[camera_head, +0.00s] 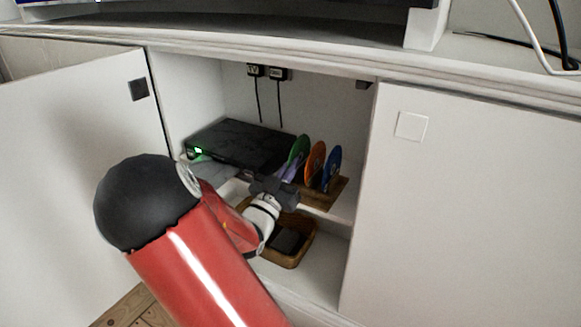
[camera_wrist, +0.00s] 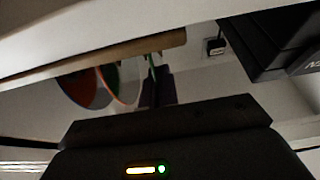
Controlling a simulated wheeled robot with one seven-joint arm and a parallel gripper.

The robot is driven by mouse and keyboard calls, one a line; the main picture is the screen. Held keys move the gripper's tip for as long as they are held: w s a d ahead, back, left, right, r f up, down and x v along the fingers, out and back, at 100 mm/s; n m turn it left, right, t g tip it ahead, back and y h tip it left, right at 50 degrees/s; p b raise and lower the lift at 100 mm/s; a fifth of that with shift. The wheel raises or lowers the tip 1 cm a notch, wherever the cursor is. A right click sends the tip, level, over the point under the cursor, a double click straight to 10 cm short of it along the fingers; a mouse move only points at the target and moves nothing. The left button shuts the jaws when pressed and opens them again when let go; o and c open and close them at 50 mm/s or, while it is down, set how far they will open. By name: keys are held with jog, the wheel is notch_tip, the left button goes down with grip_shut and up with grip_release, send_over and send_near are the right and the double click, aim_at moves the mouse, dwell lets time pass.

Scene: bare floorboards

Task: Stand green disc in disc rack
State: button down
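The green disc (camera_head: 298,151) stands nearly upright at the left end of the wooden disc rack (camera_head: 325,195) on the cabinet's upper shelf. The rack also shows in the wrist view (camera_wrist: 130,50), which looks upside down. My gripper (camera_head: 287,181) reaches in from the left front, at the lower front edge of the green disc. In the wrist view the dark fingers (camera_wrist: 156,85) are close together on the thin, edge-on green disc (camera_wrist: 150,66). My gripper hides part of the rack's left end, so how the disc's lower edge sits is unclear.
An orange disc (camera_head: 315,162) and a blue disc (camera_head: 332,168) stand in the rack to the right. A black box with a green light (camera_head: 240,146) lies to the left. A basket (camera_head: 290,258) sits below. The left door (camera_head: 75,160) is open; a panel (camera_head: 460,200) bounds the right.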

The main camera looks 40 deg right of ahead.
dwell(0.3)
jog(key=c, duration=1.6)
grip_release()
jog(key=v, duration=0.8)
